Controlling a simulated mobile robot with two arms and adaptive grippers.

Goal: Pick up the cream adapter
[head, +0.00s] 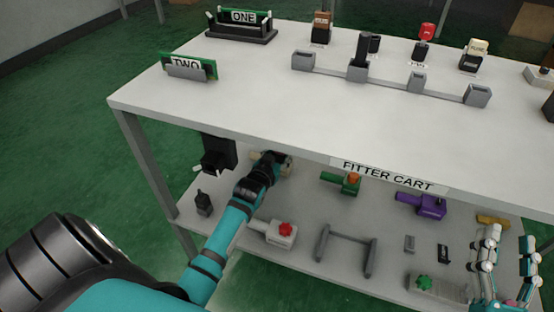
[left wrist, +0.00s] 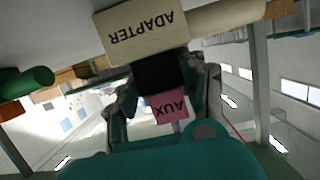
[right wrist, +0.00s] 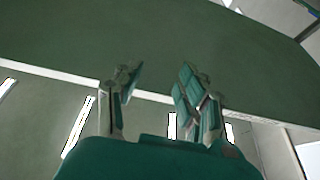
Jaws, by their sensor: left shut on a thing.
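The cream adapter (left wrist: 140,32) is a cream block lettered ADAPTER with a cream cylinder at one side, seen upside down in the left wrist view. My left gripper (left wrist: 163,82) is shut on the black part under the cream block, one finger on each side. In the head view, my left gripper (head: 264,168) is over the cart's lower shelf, below the top's front edge, and covers most of the adapter (head: 286,160). I cannot tell whether the adapter is clear of the shelf. My right gripper (head: 488,255) is open and empty at the lower right, also in the right wrist view (right wrist: 155,90).
The cart top (head: 250,80) overhangs the lower shelf close above my left gripper. A grey fitting with a red knob (head: 283,232), a grey frame (head: 345,250), an orange-knobbed green fitting (head: 347,183) and a purple fitting (head: 430,206) stand nearby. A pink AUX label (left wrist: 167,107) shows between my left fingers.

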